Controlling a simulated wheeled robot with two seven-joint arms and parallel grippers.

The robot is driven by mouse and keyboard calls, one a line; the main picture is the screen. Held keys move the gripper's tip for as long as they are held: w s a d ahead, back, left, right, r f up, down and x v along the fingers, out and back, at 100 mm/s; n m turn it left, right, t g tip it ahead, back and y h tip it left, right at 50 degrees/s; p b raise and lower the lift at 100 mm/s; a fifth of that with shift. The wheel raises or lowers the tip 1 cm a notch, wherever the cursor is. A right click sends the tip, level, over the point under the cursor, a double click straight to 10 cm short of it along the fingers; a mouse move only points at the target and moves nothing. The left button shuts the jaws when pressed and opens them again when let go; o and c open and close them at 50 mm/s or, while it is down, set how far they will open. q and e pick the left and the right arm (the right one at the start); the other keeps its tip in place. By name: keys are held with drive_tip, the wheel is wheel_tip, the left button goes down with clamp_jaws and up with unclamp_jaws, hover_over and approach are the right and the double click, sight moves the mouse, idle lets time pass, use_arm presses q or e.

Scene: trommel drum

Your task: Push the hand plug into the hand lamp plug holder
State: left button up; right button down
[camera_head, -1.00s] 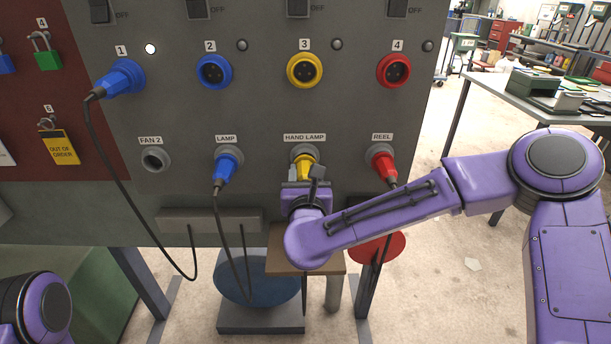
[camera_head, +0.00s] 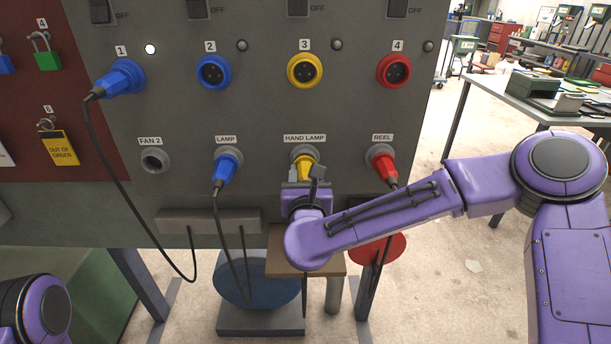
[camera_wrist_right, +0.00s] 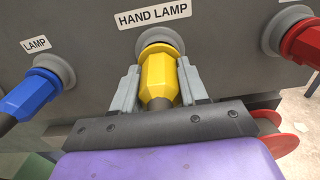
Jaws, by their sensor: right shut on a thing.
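The yellow hand plug (camera_head: 304,168) is at the grey hand lamp plug holder (camera_head: 304,154), under the HAND LAMP label. In the right wrist view the yellow plug (camera_wrist_right: 158,76) points up into the grey holder ring (camera_wrist_right: 158,38), and its front end is hidden inside the ring. How deep it sits cannot be told. My right gripper (camera_head: 304,181) is shut on the plug, with one grey finger on each side, as the right wrist view (camera_wrist_right: 159,88) shows. My left gripper is out of view; only part of my left arm shows at lower left.
A blue plug (camera_head: 225,170) sits in the LAMP holder to the left, and a red plug (camera_head: 383,166) in the REEL holder to the right. Numbered blue, yellow (camera_head: 304,71) and red sockets are above. Black cables hang below. A brown stool top (camera_head: 285,262) stands beneath.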

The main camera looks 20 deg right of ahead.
drive_tip(key=shift+b, duration=0.3)
drive_tip(key=shift+w, duration=0.3)
idle(0.6)
drive_tip(key=c, duration=0.5)
unclamp_jaws()
drive_tip(key=b+v, duration=0.2)
drive_tip(key=v, duration=0.8)
drive_tip(key=shift+s, duration=0.3)
drive_tip(key=shift+r, duration=0.1)
